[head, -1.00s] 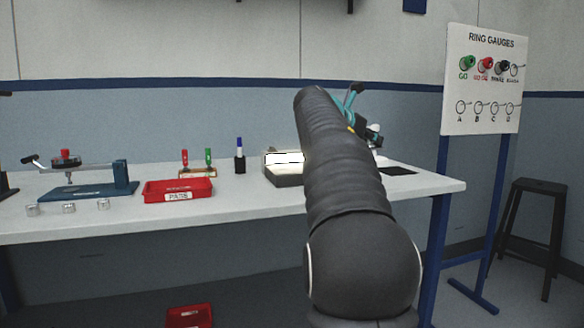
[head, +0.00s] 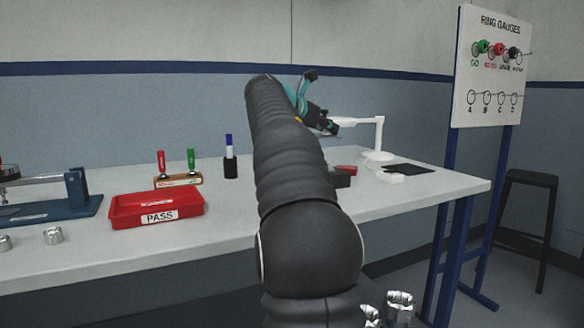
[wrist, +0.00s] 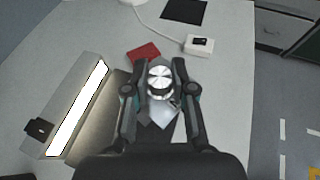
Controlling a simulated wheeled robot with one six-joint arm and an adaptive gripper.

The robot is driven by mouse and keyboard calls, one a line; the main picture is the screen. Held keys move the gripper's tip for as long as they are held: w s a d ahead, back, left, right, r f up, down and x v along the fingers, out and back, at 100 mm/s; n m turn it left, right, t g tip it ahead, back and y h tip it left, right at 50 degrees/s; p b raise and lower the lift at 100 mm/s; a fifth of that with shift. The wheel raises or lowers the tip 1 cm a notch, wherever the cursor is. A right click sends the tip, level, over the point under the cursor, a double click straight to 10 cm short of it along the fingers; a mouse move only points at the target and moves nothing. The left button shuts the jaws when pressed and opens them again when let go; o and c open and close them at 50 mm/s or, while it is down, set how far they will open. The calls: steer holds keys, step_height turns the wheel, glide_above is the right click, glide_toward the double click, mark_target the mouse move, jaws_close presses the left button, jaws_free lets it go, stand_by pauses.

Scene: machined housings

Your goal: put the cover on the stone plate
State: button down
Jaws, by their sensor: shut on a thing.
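My gripper (wrist: 159,90) is shut on a round shiny metal cover (wrist: 160,76), held between its fingertips above the bench in the wrist view. In the head view my gripper (head: 322,122) hangs over the right part of the bench, with the cover not clear there. A dark grey block (head: 342,180), perhaps the stone plate, is mostly hidden behind my arm. In the wrist view a dark grey surface lies below and left of the gripper, partly covered by the fingers. I cannot tell whether it is the stone plate.
A lit panel (wrist: 78,108) stands left of the gripper. A red object (wrist: 145,52), a white box (wrist: 198,44) and a black square (wrist: 185,12) lie beyond. A white lamp (head: 378,152) stands on the bench (head: 240,225).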

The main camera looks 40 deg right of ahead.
steer(key=w+a+f, duration=0.1)
steer(key=w+a, duration=0.1)
steer(key=w+a+f+b, duration=0.1)
steer(key=a+f, duration=0.1)
steer(key=w+a+f+b, duration=0.1)
steer(key=w+a+f, duration=0.1)
steer(key=a, duration=0.1)
steer(key=shift+w+f, duration=0.25)
steer(key=shift+w, duration=0.05)
steer(key=shift+f+b, duration=0.95)
steer(key=shift+f, duration=1)
steer(key=shift+f, duration=0.15)
steer(key=c, duration=1)
jaws_free()
steer(key=shift+o, duration=0.2)
steer(key=shift+a+r, duration=0.1)
steer(key=shift+r, duration=0.1)
steer(key=p+v, duration=0.2)
steer(key=v, duration=0.9)
steer(key=shift+a+r, duration=0.15)
steer(key=shift+a, duration=0.15)
